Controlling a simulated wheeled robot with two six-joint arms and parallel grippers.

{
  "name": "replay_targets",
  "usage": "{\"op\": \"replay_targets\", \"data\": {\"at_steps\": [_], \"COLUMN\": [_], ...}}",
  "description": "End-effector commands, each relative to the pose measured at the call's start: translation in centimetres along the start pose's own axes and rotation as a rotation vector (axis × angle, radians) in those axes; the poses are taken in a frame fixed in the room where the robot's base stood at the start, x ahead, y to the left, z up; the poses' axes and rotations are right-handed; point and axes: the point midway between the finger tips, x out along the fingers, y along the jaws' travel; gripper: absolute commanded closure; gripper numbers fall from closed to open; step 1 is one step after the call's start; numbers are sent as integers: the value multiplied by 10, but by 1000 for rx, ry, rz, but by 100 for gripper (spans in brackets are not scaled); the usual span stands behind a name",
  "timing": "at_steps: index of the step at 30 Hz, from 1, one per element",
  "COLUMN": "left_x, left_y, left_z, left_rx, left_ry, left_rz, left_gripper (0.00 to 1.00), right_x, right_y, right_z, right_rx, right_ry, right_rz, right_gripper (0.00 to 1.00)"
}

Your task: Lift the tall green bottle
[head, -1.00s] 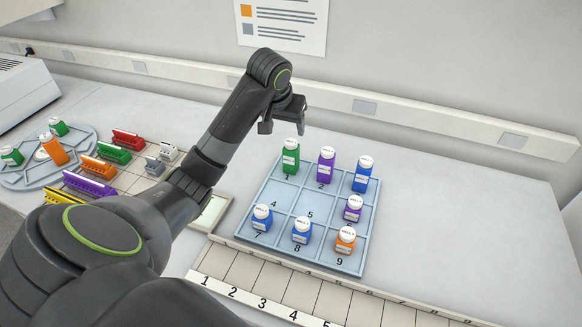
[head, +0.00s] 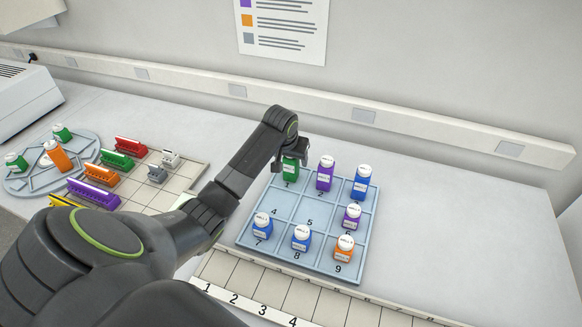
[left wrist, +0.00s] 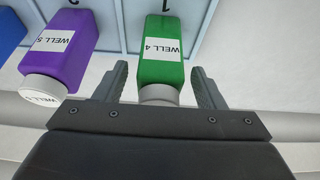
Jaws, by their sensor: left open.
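The tall green bottle (head: 290,172) stands in compartment 1 of the blue-grey tray (head: 244,240), at its back left. Its upper part is hidden behind my gripper in the head view. In the left wrist view the green bottle (left wrist: 163,50) has a white cap and a label reading WELL 4. My left gripper (head: 289,162) is open over it. In the left wrist view the fingers of my left gripper (left wrist: 162,88) lie on either side of the cap, with gaps showing. My right gripper is not in view.
A tall purple bottle (head: 325,175) stands close by in compartment 2, with a tall blue bottle (head: 361,184) beyond it. Coloured racks (head: 116,160) and a round grey tray (head: 20,186) are at left. The table right of the tray is clear.

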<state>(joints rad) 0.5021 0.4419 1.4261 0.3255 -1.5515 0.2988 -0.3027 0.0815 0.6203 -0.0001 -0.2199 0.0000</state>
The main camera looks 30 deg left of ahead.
Motion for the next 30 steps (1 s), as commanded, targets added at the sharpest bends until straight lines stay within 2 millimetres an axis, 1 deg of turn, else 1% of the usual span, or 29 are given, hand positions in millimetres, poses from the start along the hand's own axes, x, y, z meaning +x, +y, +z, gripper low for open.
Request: {"op": "replay_targets", "data": {"at_steps": [3, 8, 11, 19, 20, 26, 29, 30], "left_x": [3, 3, 3, 3, 3, 2, -4, -9], "left_y": [0, 0, 0, 0, 0, 0, 0, 0], "left_z": [0, 0, 0, 0, 0, 0, -4, -6], "left_rx": [0, 0, 0, 0, 0, 0, 1, 2], "left_ry": [-1, 0, 0, 0, 0, 1, 4, 5], "left_rz": [-1, 0, 0, 0, 0, 0, 1, 1], "left_gripper": [36, 36, 48, 84, 85, 85, 85, 85], "right_x": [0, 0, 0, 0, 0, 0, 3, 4], "right_y": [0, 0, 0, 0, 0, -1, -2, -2], "right_z": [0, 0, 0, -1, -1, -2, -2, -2], "right_rx": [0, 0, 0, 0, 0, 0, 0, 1], "right_ry": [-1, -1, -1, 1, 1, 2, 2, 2], "right_rz": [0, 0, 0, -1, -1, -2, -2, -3], "right_gripper": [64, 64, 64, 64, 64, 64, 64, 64]}}
